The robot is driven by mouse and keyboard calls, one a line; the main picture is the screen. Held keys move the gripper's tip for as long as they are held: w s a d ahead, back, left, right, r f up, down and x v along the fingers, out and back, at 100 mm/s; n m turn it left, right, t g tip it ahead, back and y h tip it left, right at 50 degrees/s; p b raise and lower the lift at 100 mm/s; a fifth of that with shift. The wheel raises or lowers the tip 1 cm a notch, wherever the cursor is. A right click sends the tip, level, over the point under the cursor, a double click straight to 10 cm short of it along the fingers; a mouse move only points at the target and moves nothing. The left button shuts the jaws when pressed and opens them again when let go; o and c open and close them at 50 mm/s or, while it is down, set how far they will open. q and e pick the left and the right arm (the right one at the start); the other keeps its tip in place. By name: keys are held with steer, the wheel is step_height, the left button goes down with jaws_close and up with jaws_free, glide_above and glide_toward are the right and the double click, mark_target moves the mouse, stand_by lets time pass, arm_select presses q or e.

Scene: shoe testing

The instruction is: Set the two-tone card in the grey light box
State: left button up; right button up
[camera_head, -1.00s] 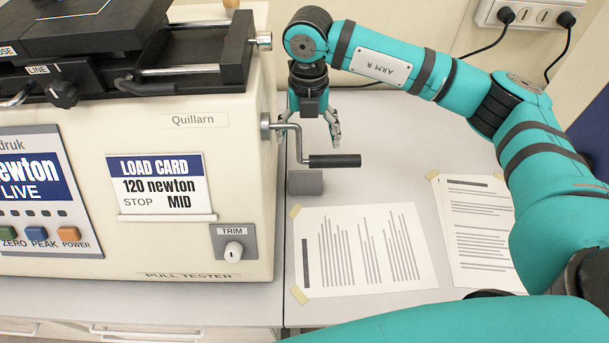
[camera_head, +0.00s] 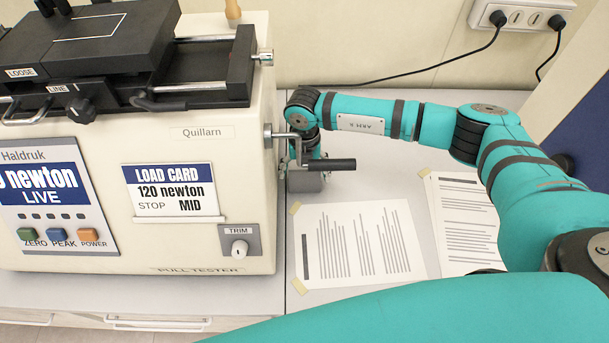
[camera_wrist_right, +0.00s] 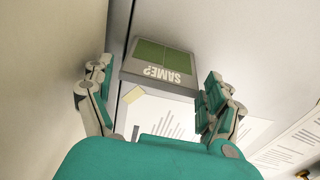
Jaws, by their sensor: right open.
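A small grey box (camera_head: 304,182) stands on the bench beside the pull tester, partly behind the crank handle. In the right wrist view the grey box (camera_wrist_right: 160,85) has "SAME?" on its front edge and a green face in two parts (camera_wrist_right: 160,56). I cannot tell whether that green face is a separate two-tone card lying in the box. My right gripper (camera_wrist_right: 158,68) is open, with a finger on either side of the box in the wrist view. I see no contact. In the head view its fingers are mostly hidden behind the crank. My left gripper is out of view.
The cream pull tester (camera_head: 200,255) fills the left, its crank handle (camera_head: 330,165) sticking out close to my right gripper. Taped sheets (camera_head: 350,240) and more paper (camera_head: 465,220) lie on the bench. A wall socket (camera_head: 530,15) with cables is behind.

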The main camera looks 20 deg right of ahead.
steer(key=shift+c, duration=0.3)
steer(key=c, duration=0.5)
steer(key=shift+o, duration=0.2)
